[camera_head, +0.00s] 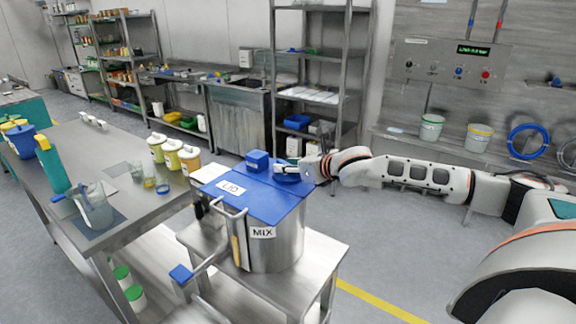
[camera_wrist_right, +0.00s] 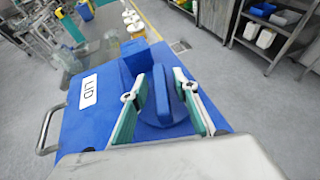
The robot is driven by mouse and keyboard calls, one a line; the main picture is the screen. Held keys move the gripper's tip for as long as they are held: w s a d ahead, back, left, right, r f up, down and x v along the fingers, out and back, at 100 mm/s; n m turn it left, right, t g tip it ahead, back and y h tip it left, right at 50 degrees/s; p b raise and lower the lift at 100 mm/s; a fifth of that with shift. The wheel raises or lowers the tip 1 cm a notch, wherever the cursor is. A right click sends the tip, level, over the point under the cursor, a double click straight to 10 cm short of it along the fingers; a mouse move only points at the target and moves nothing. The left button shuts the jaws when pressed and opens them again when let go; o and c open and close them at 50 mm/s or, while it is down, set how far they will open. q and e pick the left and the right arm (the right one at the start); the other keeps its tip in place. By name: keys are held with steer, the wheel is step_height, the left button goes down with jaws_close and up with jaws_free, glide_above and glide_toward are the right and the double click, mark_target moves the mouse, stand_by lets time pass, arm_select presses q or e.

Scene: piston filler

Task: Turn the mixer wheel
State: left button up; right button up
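A steel mixing vessel (camera_head: 275,245) marked MIX stands on a steel cart, with a blue lid (camera_head: 230,186) marked LID on top. On the lid a round blue wheel (camera_head: 290,170) with an upright blue grip bar sits beside a blue block (camera_head: 257,160). My right gripper (camera_head: 304,170) is at the wheel. In the right wrist view, its two fingers (camera_wrist_right: 162,103) are apart, one to each side of the upright bar (camera_wrist_right: 161,92), with the round base under them. A gap shows between the left finger and the bar; contact on the right is unclear. My left gripper is not in view.
A handle with a blue end (camera_head: 181,274) sticks out at the vessel's lower left. A steel table (camera_head: 130,221) with bottles and a jug stands left. A control panel (camera_head: 456,62) and a shelf with buckets are at the right back. The floor right of the cart is clear.

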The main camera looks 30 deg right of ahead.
jaws_close()
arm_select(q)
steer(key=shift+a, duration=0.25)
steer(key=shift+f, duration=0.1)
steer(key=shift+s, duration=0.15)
arm_select(e)
steer(key=shift+a+m, duration=0.1)
steer(key=shift+m, duration=0.2)
